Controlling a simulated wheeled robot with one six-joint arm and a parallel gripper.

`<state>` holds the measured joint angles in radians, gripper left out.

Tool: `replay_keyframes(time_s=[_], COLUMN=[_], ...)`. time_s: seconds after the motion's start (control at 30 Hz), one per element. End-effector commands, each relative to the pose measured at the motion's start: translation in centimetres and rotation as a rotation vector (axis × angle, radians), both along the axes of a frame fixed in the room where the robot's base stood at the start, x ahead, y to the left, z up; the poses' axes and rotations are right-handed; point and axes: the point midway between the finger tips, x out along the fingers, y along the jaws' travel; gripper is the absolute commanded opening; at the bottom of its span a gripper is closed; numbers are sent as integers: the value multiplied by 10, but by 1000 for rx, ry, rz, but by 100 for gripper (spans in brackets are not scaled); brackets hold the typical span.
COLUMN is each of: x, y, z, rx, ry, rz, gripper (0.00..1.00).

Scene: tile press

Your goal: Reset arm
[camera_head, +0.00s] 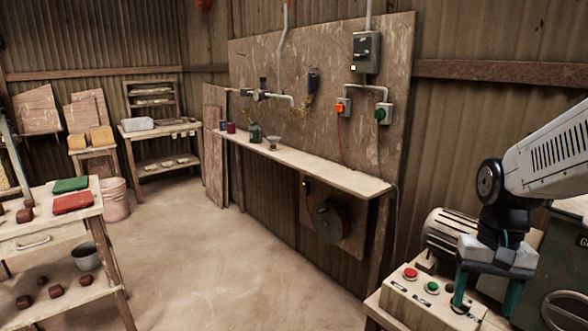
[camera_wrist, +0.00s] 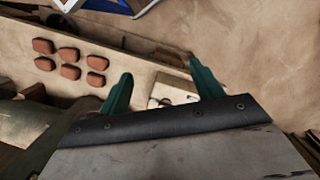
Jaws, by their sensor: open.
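My gripper (camera_head: 486,298) points down at the right of the head view, above the control box (camera_head: 426,300) with a red button (camera_head: 410,273) and a green button (camera_head: 432,287). Its two green fingers are spread apart, with nothing between them. In the wrist view my gripper (camera_wrist: 155,85) is also open and empty. Whether the fingers touch the control box cannot be told. My arm comes in from the right edge.
Reddish-brown pieces (camera_wrist: 70,54) lie on a pale surface in the wrist view. A motor (camera_head: 450,232) stands behind the control box. A long wall shelf (camera_head: 330,174) holds a green bottle and cups. A table (camera_head: 50,236) is at left. The floor (camera_head: 220,260) between is clear.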

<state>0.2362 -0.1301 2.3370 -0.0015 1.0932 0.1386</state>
Motion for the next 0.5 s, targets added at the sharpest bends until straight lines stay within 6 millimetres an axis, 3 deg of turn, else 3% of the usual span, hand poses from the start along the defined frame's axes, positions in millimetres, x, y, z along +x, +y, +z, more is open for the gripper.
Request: replay_keyframes(time_s=[0.1,0.3,0.5], x=[-38,-95,-125], y=[24,53,69], z=[24,48,62], rx=[1,-6,-24], ry=[-33,-107,-211], rz=[111,264,337], gripper=[65,65,65])
